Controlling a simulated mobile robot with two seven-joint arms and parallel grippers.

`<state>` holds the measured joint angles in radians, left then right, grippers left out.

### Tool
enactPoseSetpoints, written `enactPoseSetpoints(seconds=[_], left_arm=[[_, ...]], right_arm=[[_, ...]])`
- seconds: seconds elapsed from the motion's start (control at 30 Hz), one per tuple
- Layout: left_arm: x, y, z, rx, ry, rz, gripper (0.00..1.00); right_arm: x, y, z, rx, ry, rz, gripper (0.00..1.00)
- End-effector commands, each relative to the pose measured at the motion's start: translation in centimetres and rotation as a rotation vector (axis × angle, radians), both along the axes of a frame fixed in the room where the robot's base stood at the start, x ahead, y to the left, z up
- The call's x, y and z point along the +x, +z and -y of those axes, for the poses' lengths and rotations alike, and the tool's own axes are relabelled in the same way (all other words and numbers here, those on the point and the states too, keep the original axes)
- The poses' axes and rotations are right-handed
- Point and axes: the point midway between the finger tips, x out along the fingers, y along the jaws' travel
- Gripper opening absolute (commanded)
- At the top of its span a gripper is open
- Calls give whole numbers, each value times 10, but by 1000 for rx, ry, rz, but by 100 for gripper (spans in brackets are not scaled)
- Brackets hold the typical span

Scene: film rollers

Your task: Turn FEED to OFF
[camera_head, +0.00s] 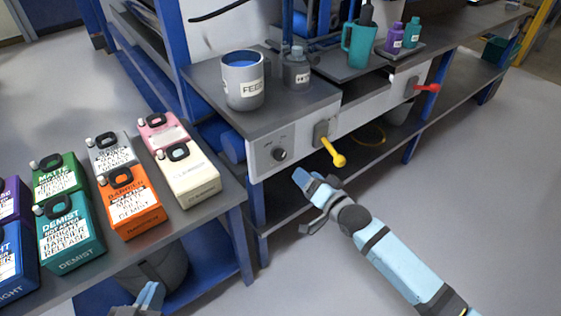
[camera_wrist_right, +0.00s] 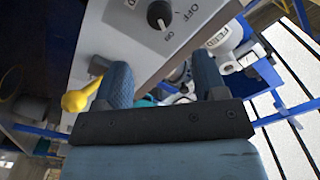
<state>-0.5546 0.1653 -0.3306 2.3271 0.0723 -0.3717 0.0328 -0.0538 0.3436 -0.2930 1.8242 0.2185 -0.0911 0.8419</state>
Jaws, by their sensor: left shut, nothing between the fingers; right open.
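A round black knob (camera_head: 279,154) sits on the light grey front panel (camera_head: 262,163) of the bench. In the right wrist view the knob (camera_wrist_right: 160,15) has OFF and ON printed beside it, and its white mark appears turned toward ON. The panel's name label is cut off there. My right gripper (camera_head: 314,202) is open and empty, in front of and below the panel, apart from the knob. Its two fingers (camera_wrist_right: 163,80) show in the wrist view, with the knob beyond them. My left gripper (camera_head: 148,298) is shut and empty at the bottom left, partly cut off.
A yellow lever (camera_head: 333,152) sticks out right of the knob, and also shows beside a finger in the wrist view (camera_wrist_right: 80,97). A red lever (camera_head: 426,88) is further right. A cup labelled FEED (camera_head: 243,90) stands above. Several jugs (camera_head: 130,205) crowd the left table.

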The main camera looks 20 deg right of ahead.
Motion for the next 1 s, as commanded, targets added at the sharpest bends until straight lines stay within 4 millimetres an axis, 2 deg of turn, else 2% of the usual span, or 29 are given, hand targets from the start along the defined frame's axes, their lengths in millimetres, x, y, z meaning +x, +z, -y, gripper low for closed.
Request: enactPoseSetpoints(seconds=[0.1,0.3,0.5,0.7,0.93,0.97,1.0], left_arm=[[2,8,5,-31,-9,50,0],[5,27,13,-85,-27,138,0],[4,42,17,-126,-39,202,0],[5,50,20,-143,-49,228,0],[4,51,21,-145,-52,232,0],[4,51,21,-145,-52,232,0],[4,51,21,-145,-52,232,0]], right_arm=[[26,-2,-10,3,1,3,65],[65,-2,-25,0,1,2,65],[92,-2,-34,0,1,0,65],[102,-1,-38,-1,1,-1,65],[102,-1,-38,-1,1,-1,65],[102,-1,-38,-1,1,-1,63],[102,-1,-38,-1,1,-1,53]])
